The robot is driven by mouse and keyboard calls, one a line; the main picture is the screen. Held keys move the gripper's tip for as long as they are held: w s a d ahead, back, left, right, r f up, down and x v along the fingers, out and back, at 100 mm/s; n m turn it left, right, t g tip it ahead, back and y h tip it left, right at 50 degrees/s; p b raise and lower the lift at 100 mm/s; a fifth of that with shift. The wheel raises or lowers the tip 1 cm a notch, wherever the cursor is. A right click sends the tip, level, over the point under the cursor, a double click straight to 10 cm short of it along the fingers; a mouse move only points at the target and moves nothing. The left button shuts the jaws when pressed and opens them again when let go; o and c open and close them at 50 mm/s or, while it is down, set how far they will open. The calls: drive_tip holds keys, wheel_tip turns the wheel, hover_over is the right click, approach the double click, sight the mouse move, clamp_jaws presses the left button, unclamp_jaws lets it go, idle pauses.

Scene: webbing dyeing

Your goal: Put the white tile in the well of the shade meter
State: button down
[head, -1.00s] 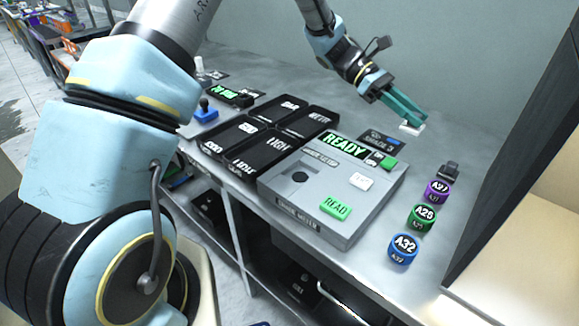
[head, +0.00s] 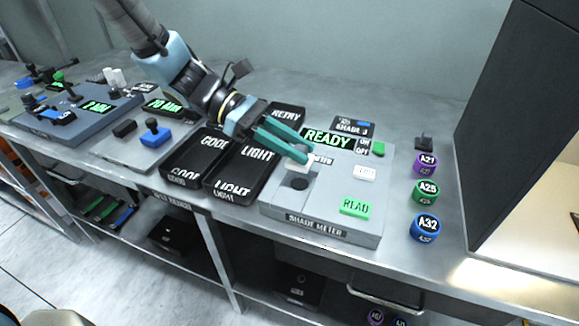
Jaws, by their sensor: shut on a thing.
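The shade meter (head: 325,213) is a grey box on the bench with a lit READY display (head: 328,139). Its well (head: 298,183) is a dark round opening at the left of its top, and looks empty. My gripper (head: 303,156), with teal fingers, reaches in from the upper left and is shut on the white tile (head: 299,166). The tile shows just behind the well in the picture, apart from the opening. How high it is above the meter is hard to tell. Part of the tile is hidden by the fingers.
The meter top also has a green READ button (head: 355,207), a white button (head: 364,173) and a green switch (head: 377,146). Black trays (head: 233,190) stand close on its left. Labelled rolls (head: 425,191) stand to the right, before a dark panel (head: 510,130).

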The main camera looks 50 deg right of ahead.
sight(296, 183)
drive_tip(key=shift+f+p, duration=0.35)
drive_tip(key=shift+f, duration=2.15)
drive_tip(key=shift+f, duration=0.2)
drive_tip(key=c, duration=0.7)
unclamp_jaws()
drive_tip(key=shift+o, duration=0.2)
drive_tip(key=shift+r, duration=0.1)
